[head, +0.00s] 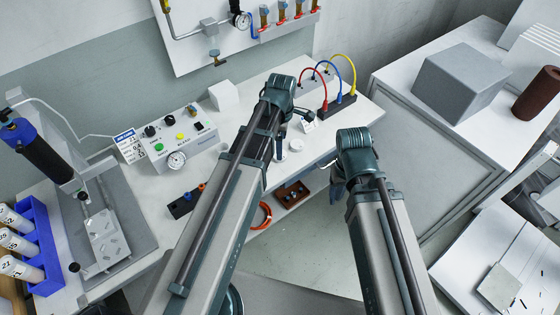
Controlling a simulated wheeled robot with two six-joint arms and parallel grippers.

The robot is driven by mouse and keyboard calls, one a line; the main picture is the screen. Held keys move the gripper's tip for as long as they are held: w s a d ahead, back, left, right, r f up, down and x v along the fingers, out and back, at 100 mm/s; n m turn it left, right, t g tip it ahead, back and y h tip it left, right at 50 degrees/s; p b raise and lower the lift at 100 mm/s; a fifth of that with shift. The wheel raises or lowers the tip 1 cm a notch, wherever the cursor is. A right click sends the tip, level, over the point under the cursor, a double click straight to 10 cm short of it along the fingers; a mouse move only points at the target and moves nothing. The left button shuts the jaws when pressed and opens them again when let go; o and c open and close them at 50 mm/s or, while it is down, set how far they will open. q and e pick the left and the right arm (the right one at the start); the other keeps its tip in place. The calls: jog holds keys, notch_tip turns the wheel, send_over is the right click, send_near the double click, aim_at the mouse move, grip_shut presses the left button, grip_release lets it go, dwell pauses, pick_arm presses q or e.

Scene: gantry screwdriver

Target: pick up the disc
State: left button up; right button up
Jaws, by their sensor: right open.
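A small white round piece (296,145), possibly the disc, lies on the white bench (335,135) just right of my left arm's wrist; it is too small to be sure. My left gripper (280,138) points down over the bench near this piece, mostly hidden by its own arm, and its jaws cannot be made out. My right gripper (338,187) hangs in front of the bench's right part, partly behind its wrist, open and apart from the white piece.
A control box (175,140) with knobs and a gauge stands left on the bench. A black block (337,103) with coloured cables is behind. A brown tray (291,194) is lower down. A grey box (461,85) stands on the right cabinet.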

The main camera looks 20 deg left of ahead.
pick_arm(q)
jog(key=f+b, duration=0.5)
jog(key=shift+w+a+f, duration=0.2)
jog(key=shift+a, duration=0.05)
jog(key=shift+r, duration=0.1)
jog(key=shift+c, duration=0.2)
jog(key=c, duration=1.4)
